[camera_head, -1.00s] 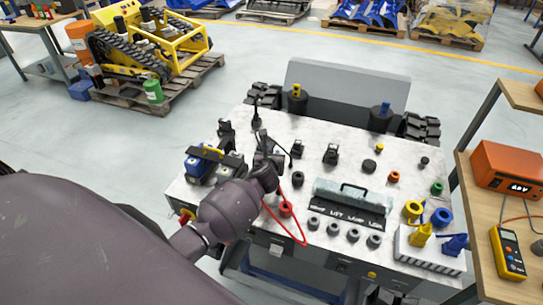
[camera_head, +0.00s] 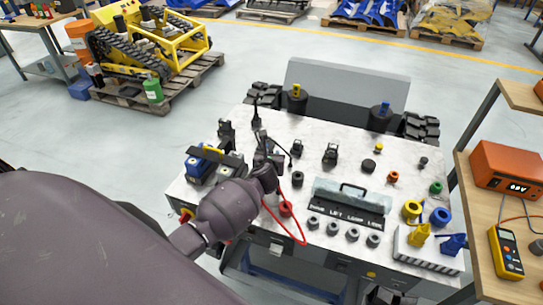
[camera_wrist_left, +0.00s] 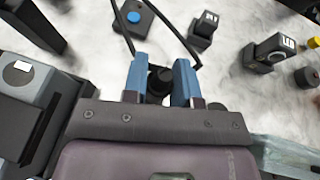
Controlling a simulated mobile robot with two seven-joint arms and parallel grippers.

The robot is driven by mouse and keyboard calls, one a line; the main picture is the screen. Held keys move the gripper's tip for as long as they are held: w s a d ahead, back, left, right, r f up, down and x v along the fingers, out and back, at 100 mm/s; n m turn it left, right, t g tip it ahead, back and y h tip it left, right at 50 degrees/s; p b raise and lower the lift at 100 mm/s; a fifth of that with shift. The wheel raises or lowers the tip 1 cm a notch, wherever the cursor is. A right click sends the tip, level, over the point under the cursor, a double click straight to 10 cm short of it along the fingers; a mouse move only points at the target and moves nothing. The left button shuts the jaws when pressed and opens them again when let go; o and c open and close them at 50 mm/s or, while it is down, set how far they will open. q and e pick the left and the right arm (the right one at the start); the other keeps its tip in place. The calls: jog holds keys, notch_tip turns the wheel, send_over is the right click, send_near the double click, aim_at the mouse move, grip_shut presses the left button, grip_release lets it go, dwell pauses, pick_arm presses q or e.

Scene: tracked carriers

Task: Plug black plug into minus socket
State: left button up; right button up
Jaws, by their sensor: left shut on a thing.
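My left gripper (camera_wrist_left: 161,80) has its two blue fingers closed around a small dark round piece (camera_wrist_left: 160,84), which looks like the black plug. Thin black cable lines (camera_wrist_left: 163,32) rise past the fingertips. In the head view the left gripper (camera_head: 267,158) is over the left part of the bench top, partly hidden by its own wrist. A black round socket (camera_head: 298,179) stands right of it. A red plug or socket with a red cable (camera_head: 286,209) is in front. I cannot read a minus mark.
A blue box (camera_head: 198,165) stands left of the gripper. Black blocks (camera_head: 330,154) stand behind and to the right. A labelled panel (camera_head: 350,203) and several grey sockets (camera_head: 353,236) lie to the right front. A white holder (camera_head: 425,250) is at the front right corner.

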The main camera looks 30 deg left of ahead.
pick_arm(q)
jog(key=shift+f, duration=0.5)
dwell(0.4)
jog(key=shift+f+b, duration=0.35)
jog(key=shift+f, duration=0.15)
dwell(0.5)
dwell(0.4)
jog(key=shift+p, duration=0.45)
jog(key=shift+f, duration=0.25)
dwell(0.7)
